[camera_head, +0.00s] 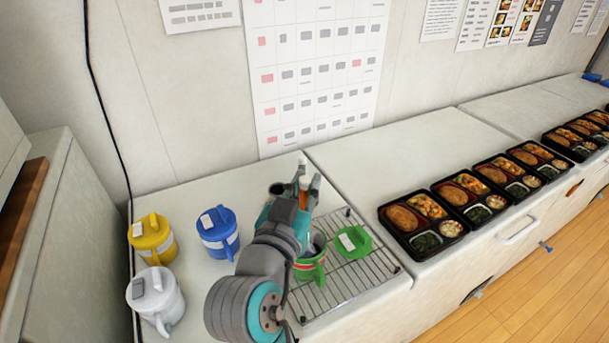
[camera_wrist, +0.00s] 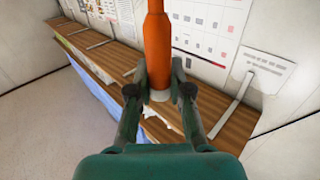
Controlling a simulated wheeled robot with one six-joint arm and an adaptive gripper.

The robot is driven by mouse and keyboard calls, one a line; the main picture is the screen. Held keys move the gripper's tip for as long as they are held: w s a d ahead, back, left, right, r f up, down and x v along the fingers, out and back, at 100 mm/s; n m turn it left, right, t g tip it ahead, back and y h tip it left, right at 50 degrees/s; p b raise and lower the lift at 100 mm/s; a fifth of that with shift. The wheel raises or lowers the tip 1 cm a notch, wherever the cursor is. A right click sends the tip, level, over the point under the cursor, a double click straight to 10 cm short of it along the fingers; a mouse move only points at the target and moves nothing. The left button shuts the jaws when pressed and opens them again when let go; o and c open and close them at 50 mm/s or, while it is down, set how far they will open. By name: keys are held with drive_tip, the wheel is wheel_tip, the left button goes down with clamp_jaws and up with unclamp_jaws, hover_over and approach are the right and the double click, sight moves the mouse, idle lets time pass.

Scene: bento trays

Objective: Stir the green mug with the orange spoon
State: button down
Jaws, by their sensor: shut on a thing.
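The green mug (camera_head: 308,268) stands upright and open on a wire rack, partly hidden behind my arm. Its green lid (camera_head: 353,242) lies on the rack just to its right. My gripper (camera_head: 306,184) is behind and above the mug in the head view, its fingers pointing up and away. It is shut on the orange spoon (camera_head: 303,199), which shows between the fingers. In the wrist view, the spoon's thick orange handle (camera_wrist: 157,45) rises between the fingertips, with a pale band at the grip. The spoon's other end is not clearly visible.
A blue mug (camera_head: 218,234), a yellow mug (camera_head: 152,238) and a white mug (camera_head: 155,298) stand left of my arm. Several black bento trays (camera_head: 423,257) line the counter at right. The wire rack (camera_head: 350,283) has free room in front.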

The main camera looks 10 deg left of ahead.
drive_tip(key=shift+f, duration=3.2)
drive_tip(key=shift+d, duration=0.1)
